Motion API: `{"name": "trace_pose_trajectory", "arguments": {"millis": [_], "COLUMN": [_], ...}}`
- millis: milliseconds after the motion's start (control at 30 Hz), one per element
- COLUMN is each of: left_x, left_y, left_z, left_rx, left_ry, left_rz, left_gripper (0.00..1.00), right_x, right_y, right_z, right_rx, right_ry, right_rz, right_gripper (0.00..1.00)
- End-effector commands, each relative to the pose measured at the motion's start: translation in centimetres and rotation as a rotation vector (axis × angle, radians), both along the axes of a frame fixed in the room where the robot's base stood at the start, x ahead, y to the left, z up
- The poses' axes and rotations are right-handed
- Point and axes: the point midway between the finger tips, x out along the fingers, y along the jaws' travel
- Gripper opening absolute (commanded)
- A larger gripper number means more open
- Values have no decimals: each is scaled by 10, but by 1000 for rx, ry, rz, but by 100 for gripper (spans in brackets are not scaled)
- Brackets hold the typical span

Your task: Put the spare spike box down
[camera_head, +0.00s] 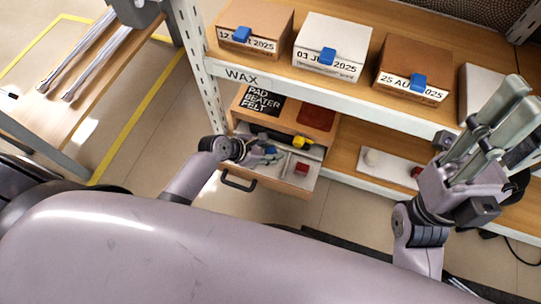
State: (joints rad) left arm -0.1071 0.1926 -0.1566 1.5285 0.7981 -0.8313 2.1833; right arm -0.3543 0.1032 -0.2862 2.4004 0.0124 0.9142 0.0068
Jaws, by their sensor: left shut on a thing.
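My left gripper (265,155) reaches in over the open drawer (262,181) under the shelf. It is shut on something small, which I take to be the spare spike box. Its fingers and the distance hide the shape, and I cannot tell whether it touches the drawer floor. In the drawer, a small red block (301,169) lies right of the gripper, and a yellow item (302,142) lies behind it. My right gripper (498,125) is raised at the right in front of the shelf, with its fingers extended, open and empty.
Dated cardboard boxes with blue clips, including one marked 03 (331,48), line the upper shelf above a WAX label. A wooden bench (97,85) stands left.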

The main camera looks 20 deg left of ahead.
Motion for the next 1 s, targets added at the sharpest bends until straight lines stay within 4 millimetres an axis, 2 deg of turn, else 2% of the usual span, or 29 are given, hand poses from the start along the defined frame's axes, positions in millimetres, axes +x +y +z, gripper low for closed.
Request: {"name": "trace_pose_trajectory", "arguments": {"millis": [33, 133, 600, 633, 900, 1000], "left_x": [-1, 0, 0, 0, -1, -1], "left_y": [0, 0, 0, 0, 0, 0], "left_z": [-15, -29, -33, -33, -33, -33], "left_rx": [0, 1, 0, 0, 1, 0], "left_ry": [3, 2, 2, 1, 2, 2], "left_rz": [-1, -1, 0, -1, -1, -1], "left_gripper": [2, 2, 2, 31, 49, 49], "right_x": [1, 1, 1, 1, 1, 1], "right_y": [0, 0, 6, 6, 6, 6], "right_z": [-12, -21, -18, -18, -18, -18], "right_rx": [-1, -2, -9, -9, -8, -8], "right_ry": [4, 6, 6, 6, 7, 7], "right_rz": [0, 0, 1, 1, 2, 1], "right_gripper": [33, 33, 33, 33, 33, 33]}}
